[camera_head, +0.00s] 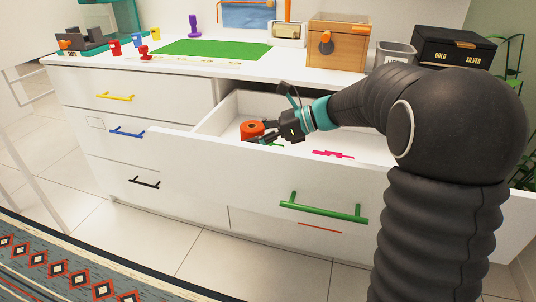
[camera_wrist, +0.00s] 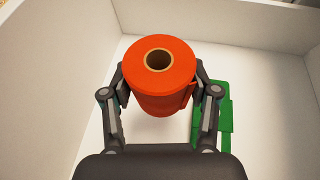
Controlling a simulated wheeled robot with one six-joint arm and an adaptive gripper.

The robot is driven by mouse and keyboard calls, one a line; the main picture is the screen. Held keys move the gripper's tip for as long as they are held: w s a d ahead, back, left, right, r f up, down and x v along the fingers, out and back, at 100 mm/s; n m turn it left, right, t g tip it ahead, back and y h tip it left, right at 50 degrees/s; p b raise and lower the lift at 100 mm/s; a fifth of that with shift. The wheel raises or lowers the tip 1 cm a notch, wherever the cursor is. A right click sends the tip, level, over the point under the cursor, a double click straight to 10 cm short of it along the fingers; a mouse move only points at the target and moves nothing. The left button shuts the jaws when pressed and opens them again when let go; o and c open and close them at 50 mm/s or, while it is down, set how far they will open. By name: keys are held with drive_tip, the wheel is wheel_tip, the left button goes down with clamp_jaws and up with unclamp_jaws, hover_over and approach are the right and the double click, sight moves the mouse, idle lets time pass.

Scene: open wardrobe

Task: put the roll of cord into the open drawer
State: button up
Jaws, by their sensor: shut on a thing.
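The roll of cord (camera_head: 252,130) is orange-red with a round hole in its top. In the wrist view the roll (camera_wrist: 160,85) stands upright between my two fingers. My gripper (camera_head: 268,135) is shut on it, and it also shows in the wrist view (camera_wrist: 160,92). The open drawer (camera_head: 270,171) is white with a green handle and is pulled out from the cabinet. The roll is within the drawer's walls. I cannot tell whether its base touches the drawer floor (camera_wrist: 150,145).
A green object (camera_wrist: 211,118) lies in the drawer beside the roll, and a pink object (camera_head: 333,154) lies farther right. Drawers with yellow, blue and black handles are shut at left. The cabinet top holds a green mat (camera_head: 213,49), a wooden box (camera_head: 337,44) and a black box (camera_head: 452,50).

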drive_tip(key=shift+a+f, duration=0.1)
drive_tip(key=shift+f, duration=2.65)
drive_tip(key=shift+f, duration=0.15)
drive_tip(key=o, duration=1.2)
drive_tip(key=shift+c, duration=0.2)
drive_tip(key=shift+r, duration=0.2)
drive_tip(key=b+v, duration=0.1)
drive_tip(key=v, duration=1.1)
drive_tip(key=shift+f, duration=0.1)
